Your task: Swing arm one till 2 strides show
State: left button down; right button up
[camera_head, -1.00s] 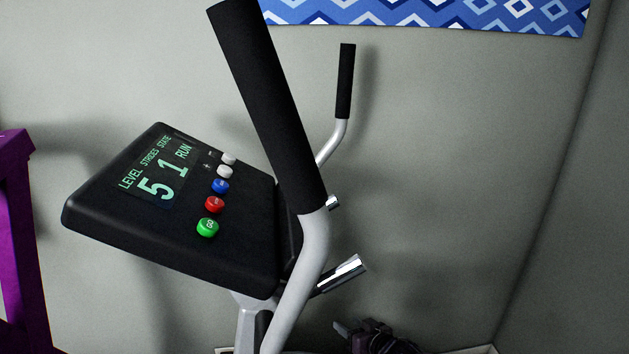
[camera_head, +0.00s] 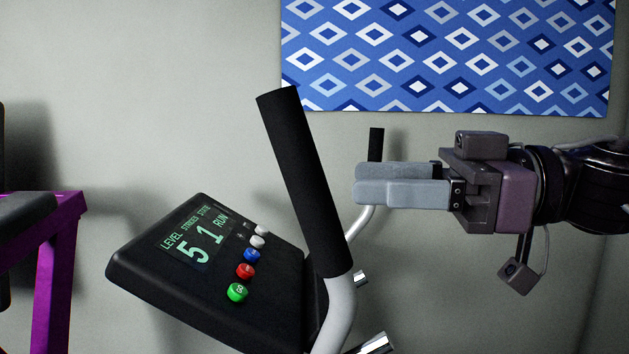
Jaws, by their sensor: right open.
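The elliptical's console (camera_head: 190,315) is black. Its screen (camera_head: 195,243) reads level 5, strides 1, state RUN. The near swing arm is a silver tube with a long black grip (camera_head: 300,180), leaning with its top to the left. The far swing arm's black grip (camera_head: 376,144) shows behind. I cannot tell which one is arm one. My right gripper (camera_head: 357,185) points left, open and empty. Its fingers lie to the right of the near grip in the picture and overlap the far arm. A gap shows between fingertips and near grip. My left gripper is out of view.
Green (camera_head: 237,292), red (camera_head: 246,271), blue (camera_head: 252,255) and white buttons sit on the console's right side. A purple frame (camera_head: 52,290) stands at left. A blue patterned panel (camera_head: 450,55) hangs on the grey wall. The space between console and purple frame looks clear.

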aim_at(315, 176)
jog(key=a+p, duration=0.1)
jog(key=a, duration=0.1)
jog(key=w+a+p, duration=0.1)
jog(key=a, duration=0.3)
jog(key=shift+w+a+r+p, duration=0.15)
jog(key=shift+w+a+p, duration=0.1)
jog(key=shift+p, duration=0.15)
jog(key=shift+w+a, duration=0.15)
jog(key=shift+a, duration=0.35)
grip_shut()
jog(key=shift+d+f, duration=0.1)
jog(key=shift+f, duration=0.1)
